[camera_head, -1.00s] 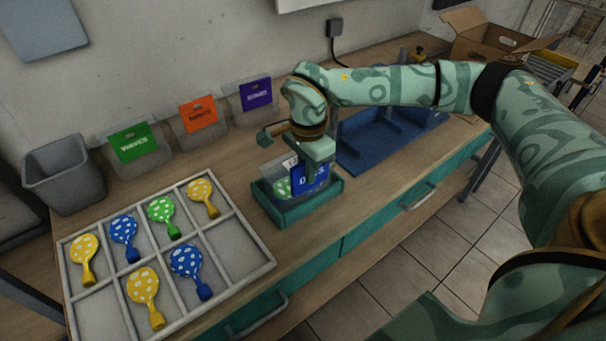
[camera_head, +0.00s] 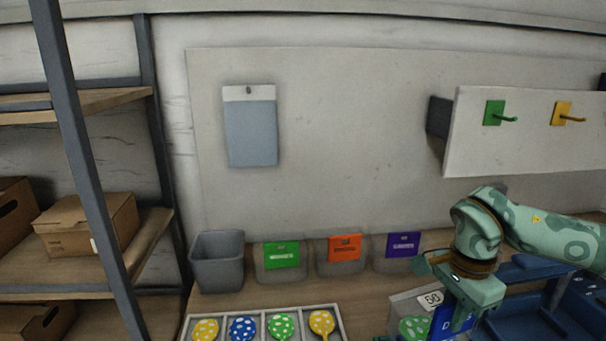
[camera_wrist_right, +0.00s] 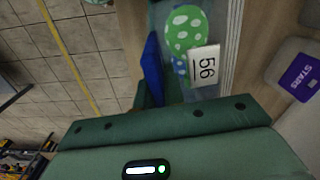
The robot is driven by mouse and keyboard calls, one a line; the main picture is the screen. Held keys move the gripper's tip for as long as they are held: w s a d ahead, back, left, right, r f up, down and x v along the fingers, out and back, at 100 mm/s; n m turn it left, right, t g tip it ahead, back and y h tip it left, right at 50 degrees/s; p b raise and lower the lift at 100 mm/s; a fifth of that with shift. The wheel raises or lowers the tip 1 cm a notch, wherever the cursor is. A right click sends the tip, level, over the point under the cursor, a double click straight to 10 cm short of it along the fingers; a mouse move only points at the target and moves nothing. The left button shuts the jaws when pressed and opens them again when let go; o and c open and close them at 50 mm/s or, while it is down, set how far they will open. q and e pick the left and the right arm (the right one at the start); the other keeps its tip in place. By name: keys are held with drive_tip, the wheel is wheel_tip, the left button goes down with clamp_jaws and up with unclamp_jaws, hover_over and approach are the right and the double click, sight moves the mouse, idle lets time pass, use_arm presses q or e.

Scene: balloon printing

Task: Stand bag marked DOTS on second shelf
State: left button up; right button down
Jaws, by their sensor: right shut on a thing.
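The DOTS bag (camera_head: 410,322) is clear, with a blue label (camera_head: 458,321) whose text is partly covered, a white number tag and a green dotted balloon inside. My right gripper (camera_head: 453,306) is shut on its upper part at the lower right of the head view. The bag (camera_wrist_right: 185,30) also shows in the right wrist view, with its number tag (camera_wrist_right: 205,65) and blue label edge. Its bottom is cut off in the head view, so I cannot tell whether it is lifted. A shelf rack with wooden shelves (camera_head: 75,272) stands at the left. My left gripper is not in view.
A carton (camera_head: 88,224) sits on the middle visible shelf, with another box beside it; a dark post (camera_head: 80,150) stands in front. A grey bin (camera_head: 217,262), several labelled bags (camera_head: 281,262) and a balloon tray (camera_head: 262,312) line the bench. A hook board (camera_head: 530,150) hangs at right.

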drive_tip(key=shift+s+a+n, duration=0.2)
drive_tip(key=shift+a+n, duration=0.05)
drive_tip(key=shift+n, duration=0.55)
drive_tip(key=s+a+f+n, duration=0.3)
drive_tip(key=s+a+n, duration=0.3)
drive_tip(key=s+n, duration=0.4)
drive_tip(key=shift+s+a+n, duration=0.2)
drive_tip(key=shift+s+n, duration=0.15)
drive_tip(key=shift+n, duration=1.35)
